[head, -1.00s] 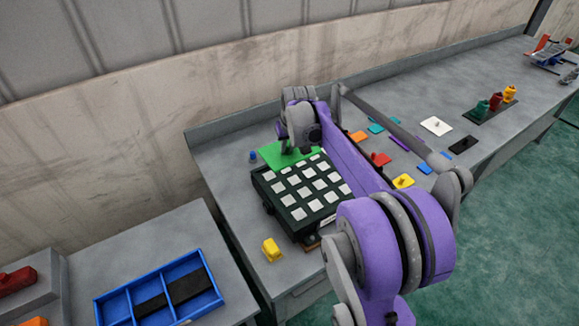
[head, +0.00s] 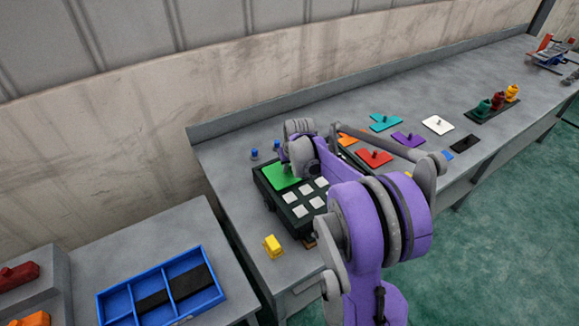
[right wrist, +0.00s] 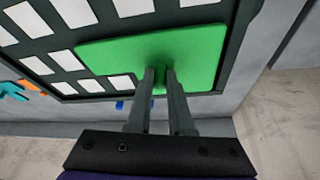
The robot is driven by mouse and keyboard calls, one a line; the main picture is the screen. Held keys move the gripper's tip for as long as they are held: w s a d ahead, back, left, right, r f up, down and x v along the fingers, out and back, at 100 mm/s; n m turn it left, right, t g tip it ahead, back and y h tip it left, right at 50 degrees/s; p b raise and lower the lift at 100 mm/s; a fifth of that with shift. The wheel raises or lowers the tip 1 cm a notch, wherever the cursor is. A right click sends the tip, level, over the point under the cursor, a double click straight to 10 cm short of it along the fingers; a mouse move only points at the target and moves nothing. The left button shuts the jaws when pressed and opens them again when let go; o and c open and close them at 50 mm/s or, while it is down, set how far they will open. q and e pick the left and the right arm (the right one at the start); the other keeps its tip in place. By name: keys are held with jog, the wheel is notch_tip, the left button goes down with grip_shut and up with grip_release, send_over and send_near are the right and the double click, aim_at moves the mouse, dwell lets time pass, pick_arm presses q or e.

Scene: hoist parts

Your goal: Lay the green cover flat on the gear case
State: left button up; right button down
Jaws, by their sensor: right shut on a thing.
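The gear case (head: 283,213) is a dark box with white squares on its top, on the grey bench in the head view; my right arm hides part of it. The green cover (head: 279,178) is over its far left corner. My right gripper (right wrist: 160,72) is shut on the cover's small grip, near the cover's middle. In the right wrist view the cover (right wrist: 205,50) looks about level with the case top (right wrist: 65,50) and hides some squares. I cannot tell whether it touches the case. My left gripper is not in view.
Small blue pieces (head: 254,154) stand behind the case and a yellow piece (head: 273,246) in front. Coloured plates, such as red (head: 374,157), teal (head: 386,121) and white (head: 437,125), lie to the right. A blue divided tray (head: 128,305) is on the nearer left table.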

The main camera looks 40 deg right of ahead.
jog(key=shift+f, duration=0.2)
jog(key=c, duration=0.8)
grip_release()
jog(key=shift+r, duration=0.1)
jog(key=v, duration=1.2)
jog(key=s+a+f+n, duration=0.1)
jog(key=s+a+f, duration=0.1)
jog(key=s+a, duration=0.4)
jog(key=s+a+f+n+t+y, duration=0.1)
jog(key=s+a+f, duration=0.2)
jog(key=s+a, duration=0.4)
jog(key=s+a+f+n, duration=0.2)
jog(key=s+a+f, duration=0.1)
jog(key=s+a, duration=0.4)
jog(key=shift+a+f+t+y+p, duration=0.1)
jog(key=shift+a+t+y+p, duration=0.2)
jog(key=shift+a, duration=1.35)
